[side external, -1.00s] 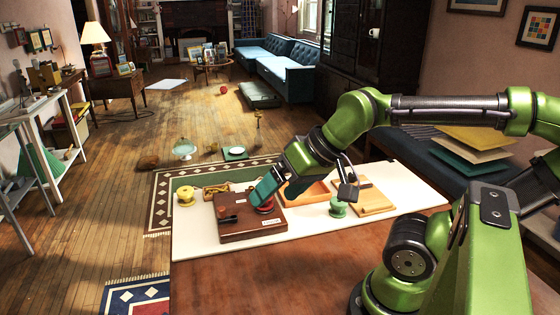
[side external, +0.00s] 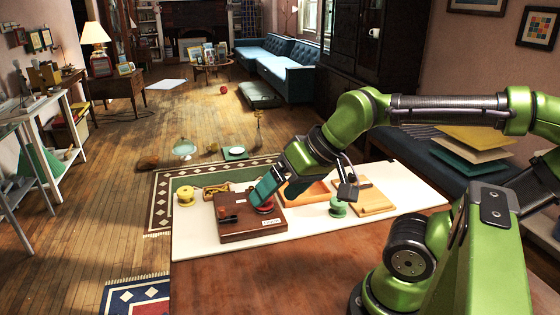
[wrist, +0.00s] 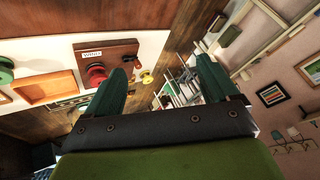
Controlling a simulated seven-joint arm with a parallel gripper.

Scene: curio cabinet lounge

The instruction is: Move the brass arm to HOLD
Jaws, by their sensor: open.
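A brown wooden box (side external: 236,231) stands on the white board, with a dark handle-like part (side external: 228,213) on its left and a red round knob (side external: 266,207) on its right. In the wrist view the box (wrist: 117,50) shows with the red knob (wrist: 96,75) beside the left finger. I cannot make out a distinct brass arm or a HOLD mark. My gripper (side external: 264,189) points down over the box, its teal finger close to the red knob; contact is unclear. In the wrist view my gripper (wrist: 162,70) is open, its fingers wide apart with nothing between them.
On the white board (side external: 200,247) are a yellow spool (side external: 186,195), a green spool (side external: 338,207), an orange tray (side external: 316,191) and a light wooden block (side external: 374,200). The box's left and front sides have clear board. A patterned rug (side external: 160,205) lies behind.

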